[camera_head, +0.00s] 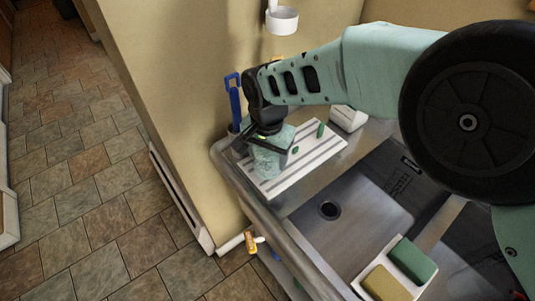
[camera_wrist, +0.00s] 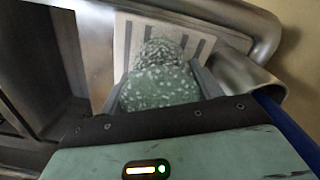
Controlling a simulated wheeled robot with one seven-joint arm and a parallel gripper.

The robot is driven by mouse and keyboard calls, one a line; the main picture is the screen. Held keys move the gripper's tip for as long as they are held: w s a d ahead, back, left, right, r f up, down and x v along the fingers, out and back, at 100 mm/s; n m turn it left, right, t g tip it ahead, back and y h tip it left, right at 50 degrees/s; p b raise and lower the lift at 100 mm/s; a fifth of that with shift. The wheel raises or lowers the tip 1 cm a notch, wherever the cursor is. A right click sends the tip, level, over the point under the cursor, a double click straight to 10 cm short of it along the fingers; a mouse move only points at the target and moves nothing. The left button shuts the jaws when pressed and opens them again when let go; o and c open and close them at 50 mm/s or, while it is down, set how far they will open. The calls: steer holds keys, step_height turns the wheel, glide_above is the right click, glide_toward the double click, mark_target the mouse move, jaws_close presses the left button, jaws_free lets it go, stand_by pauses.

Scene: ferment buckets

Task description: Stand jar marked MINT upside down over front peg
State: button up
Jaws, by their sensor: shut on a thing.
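A pale green, speckled, see-through jar (camera_head: 267,162) is between the fingers of my gripper (camera_head: 268,143), which is shut on it. In the wrist view the jar (camera_wrist: 160,88) fills the space between the two fingers of my gripper (camera_wrist: 160,92). No MINT lettering is readable. The jar is over the left, near part of a white board with grey stripes (camera_head: 325,147). Whether it touches the board is unclear. A green peg (camera_head: 320,130) stands on the board, and a small green piece (camera_head: 295,150) shows beside my gripper. Anything under the jar is hidden.
A blue-handled tool (camera_head: 234,103) stands close behind my gripper by the wall. A white block (camera_head: 348,118) sits beyond the board. The sink basin (camera_head: 355,215) lies to the right, with a sponge tray (camera_head: 403,268) at its near edge.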

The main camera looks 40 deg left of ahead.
steer(key=shift+f+b, duration=0.3)
steer(key=shift+f, duration=0.15)
steer(key=o, duration=1.4)
steer(key=shift+r, duration=0.15)
steer(key=shift+r+p, duration=0.45)
steer(key=shift+r, duration=0.4)
steer(key=shift+r, duration=0.1)
steer(key=shift+r+p, duration=0.45)
steer(key=shift+r, duration=0.45)
steer(key=shift+r, duration=0.2)
steer(key=shift+r+p, duration=0.45)
steer(key=shift+r, duration=0.35)
